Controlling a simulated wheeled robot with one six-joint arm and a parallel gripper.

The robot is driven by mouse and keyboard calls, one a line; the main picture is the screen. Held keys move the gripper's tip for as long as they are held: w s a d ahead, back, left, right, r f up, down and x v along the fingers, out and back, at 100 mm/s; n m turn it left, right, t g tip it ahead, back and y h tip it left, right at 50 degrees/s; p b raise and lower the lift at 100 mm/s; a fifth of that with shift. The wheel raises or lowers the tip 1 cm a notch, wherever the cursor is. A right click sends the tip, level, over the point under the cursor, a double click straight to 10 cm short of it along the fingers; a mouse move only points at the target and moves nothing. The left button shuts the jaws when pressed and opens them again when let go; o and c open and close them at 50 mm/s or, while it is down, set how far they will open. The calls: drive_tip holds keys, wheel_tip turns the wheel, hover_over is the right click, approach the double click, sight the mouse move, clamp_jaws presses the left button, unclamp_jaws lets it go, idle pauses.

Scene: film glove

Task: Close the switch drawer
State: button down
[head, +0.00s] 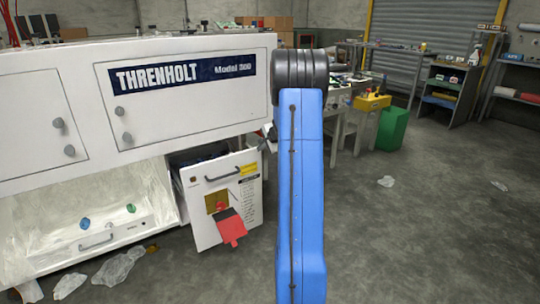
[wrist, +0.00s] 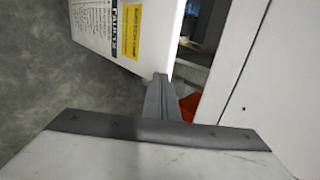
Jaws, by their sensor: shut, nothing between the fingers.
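The switch drawer (head: 240,208) stands open from the white Threnholt machine. Its white front has a dark handle, a yellow label and a red switch piece (head: 231,228) hanging at its lower part. The dark inside shows above and behind the front. In the wrist view the drawer front (wrist: 100,45) is at the upper left, with the yellow label (wrist: 126,32). My gripper (wrist: 160,82) is shut and empty, its tips close to the drawer front's edge; I cannot tell whether they touch. In the head view it is a small dark shape (head: 267,140) beside my blue arm.
The machine body (head: 180,125) rises above the drawer, and its white panel (wrist: 285,90) fills the right of the wrist view. An orange-red piece (wrist: 189,105) shows beside my fingers. Crumpled plastic (head: 118,268) lies at lower left. Floor on the right is mostly clear.

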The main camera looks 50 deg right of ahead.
drive_tip(key=w+d, duration=0.3)
drive_tip(key=w, duration=0.9)
drive_tip(key=shift+w, duration=0.15)
drive_tip(key=v, duration=1.7)
wheel_tip(320, 180, down, 14)
drive_tip(key=s+d+m+g+h, duration=0.1)
drive_tip(key=s+d+m+h, duration=0.1)
drive_tip(key=h, duration=0.4)
drive_tip(key=w+a+t, duration=0.1)
drive_tip(key=a, duration=0.2)
drive_tip(key=w+a+f+t, duration=0.1)
drive_tip(key=a, duration=0.2)
drive_tip(key=w+a+t, duration=0.2)
drive_tip(key=a, duration=0.1)
drive_tip(key=shift+a+f+n, duration=0.1)
drive_tip(key=shift+f+n, duration=0.2)
drive_tip(key=shift+n, duration=0.1)
drive_tip(key=n+t+y, duration=0.1)
drive_tip(key=t+y, duration=0.3)
drive_tip(key=t, duration=0.1)
approach(220, 163)
drive_tip(key=x, duration=0.5)
drive_tip(key=shift+w, duration=0.15)
drive_tip(key=x, duration=1.3)
drive_tip(key=shift+w+r, duration=0.15)
drive_tip(key=shift+w, duration=0.25)
